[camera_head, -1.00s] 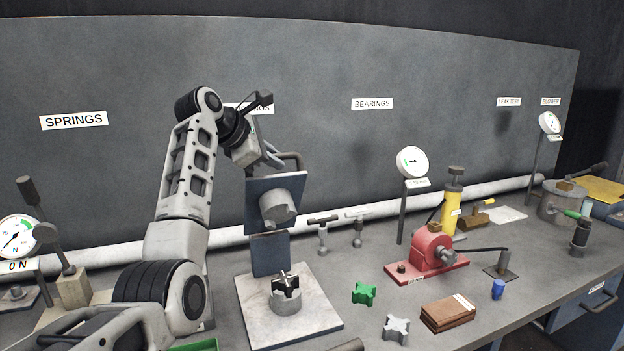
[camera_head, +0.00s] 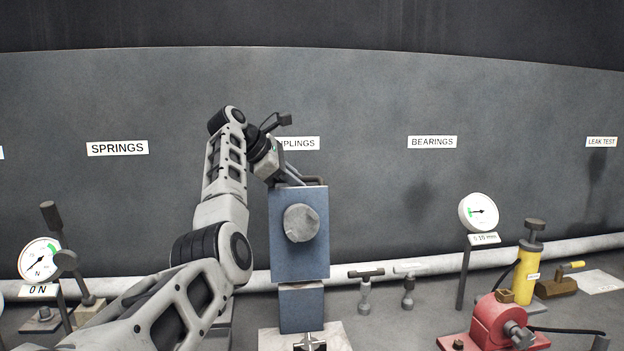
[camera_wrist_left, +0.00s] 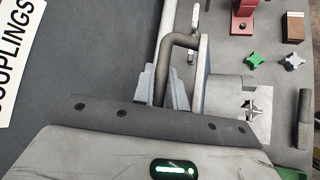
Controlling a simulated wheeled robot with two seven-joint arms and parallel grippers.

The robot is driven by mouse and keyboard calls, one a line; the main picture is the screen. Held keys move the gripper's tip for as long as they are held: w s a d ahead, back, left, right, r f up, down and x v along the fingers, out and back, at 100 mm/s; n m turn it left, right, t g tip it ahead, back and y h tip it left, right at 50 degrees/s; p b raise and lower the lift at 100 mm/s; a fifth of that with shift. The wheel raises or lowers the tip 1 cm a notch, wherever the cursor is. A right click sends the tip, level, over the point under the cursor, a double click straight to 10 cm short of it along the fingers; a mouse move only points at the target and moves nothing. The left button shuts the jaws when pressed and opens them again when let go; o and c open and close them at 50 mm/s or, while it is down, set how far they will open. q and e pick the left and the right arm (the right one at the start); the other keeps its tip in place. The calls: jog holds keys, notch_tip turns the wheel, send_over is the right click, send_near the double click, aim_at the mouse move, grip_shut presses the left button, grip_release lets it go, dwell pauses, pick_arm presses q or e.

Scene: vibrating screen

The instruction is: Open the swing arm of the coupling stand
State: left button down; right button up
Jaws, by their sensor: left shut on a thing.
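The coupling stand has a blue swing arm panel (camera_head: 283,245) with a grey round hub (camera_head: 301,223) facing me. The panel stands nearly upright above a blue post (camera_head: 300,310) on a pale base plate (camera_head: 335,338). My left gripper (camera_head: 290,174) is at the panel's top edge, shut on the bent handle bar (camera_wrist_left: 181,41). In the left wrist view the gripper fingers (camera_wrist_left: 164,88) sit on either side of that bar. The lower coupling half (camera_wrist_left: 240,97) shows there beside the panel. My right gripper is not in view.
Two small T-handled tools (camera_head: 365,290) stand right of the stand. A dial gauge (camera_head: 479,212), a red bearing fixture (camera_head: 497,322) and a yellow cylinder (camera_head: 525,275) are farther right. A spring gauge (camera_head: 39,259) is at the left. A grey wall closes the back.

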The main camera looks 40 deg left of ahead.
pick_arm(q)
jog(key=shift+w+a+f, duration=0.1)
jog(key=shift+a, duration=0.1)
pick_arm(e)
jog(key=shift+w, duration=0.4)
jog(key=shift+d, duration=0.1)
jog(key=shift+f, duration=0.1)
pick_arm(q)
jog(key=c, duration=1.7)
grip_release()
jog(key=shift+s+a+r, duration=0.25)
jog(key=b+v, duration=0.4)
jog(key=v, duration=1)
jog(key=shift+s+a+r, duration=0.25)
jog(key=shift+r, duration=0.05)
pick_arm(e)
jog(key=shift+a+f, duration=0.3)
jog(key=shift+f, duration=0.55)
